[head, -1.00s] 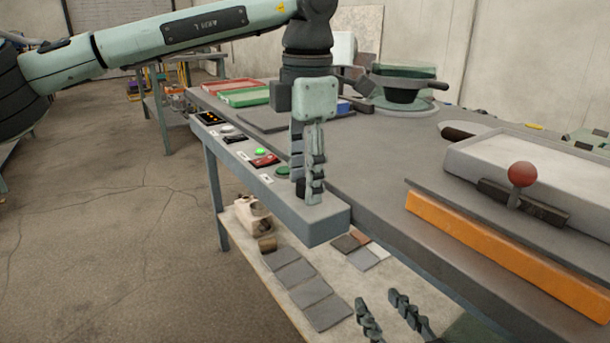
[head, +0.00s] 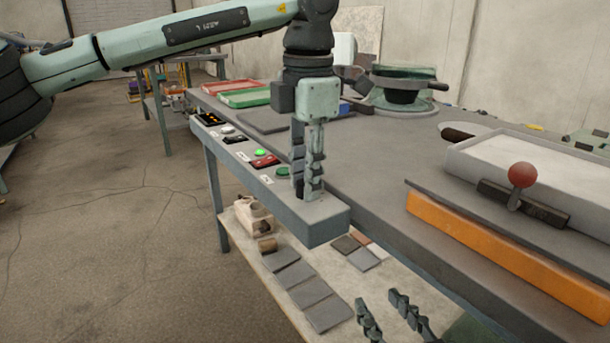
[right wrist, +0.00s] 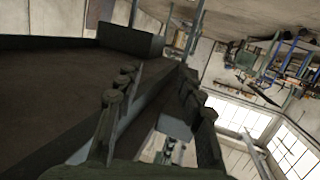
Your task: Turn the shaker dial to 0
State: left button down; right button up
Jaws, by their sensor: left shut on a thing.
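My left gripper (head: 306,194) points straight down at the near end of the grey control panel (head: 325,226) along the table's edge. Its two fingers are shut on a small dark piece low between the tips, at the panel's top. This appears to be the dial; the fingers hide most of it, and its mark and numbers cannot be read. My right gripper (head: 378,300) is open and empty at the bottom of the head view, in front of the table. Its spread fingers also show in the right wrist view (right wrist: 155,95).
The panel also bears a lit orange display (head: 207,118), a bright green light (head: 260,152), a red switch (head: 265,161) and a green button (head: 283,171). A green bowl device (head: 403,75) stands behind. A box with a red-knobbed handle (head: 522,175) stands right. A lower shelf holds grey tiles (head: 310,288).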

pick_arm(q)
jog(key=n, duration=0.4)
jog(key=shift+d+n, duration=0.1)
jog(key=shift+n, duration=1.8)
pick_arm(e)
jog(key=shift+w+a+r+t+y, duration=0.15)
jog(key=shift+a+r+t, duration=0.15)
jog(key=shift+r, duration=0.25)
jog(key=shift+s+a+r+t+y, duration=0.15)
jog(key=shift+a+r+t, duration=0.15)
jog(key=shift+r, duration=0.25)
jog(key=shift+w, duration=0.1)
pick_arm(q)
jog(key=c, duration=1.2)
grip_release()
jog(key=shift+r, duration=0.3)
jog(key=r, duration=1.1)
jog(key=shift+s+d+r, duration=0.15)
jog(key=shift+d+r, duration=0.05)
jog(key=shift+d, duration=0.05)
pick_arm(e)
jog(key=shift+f, duration=0.15)
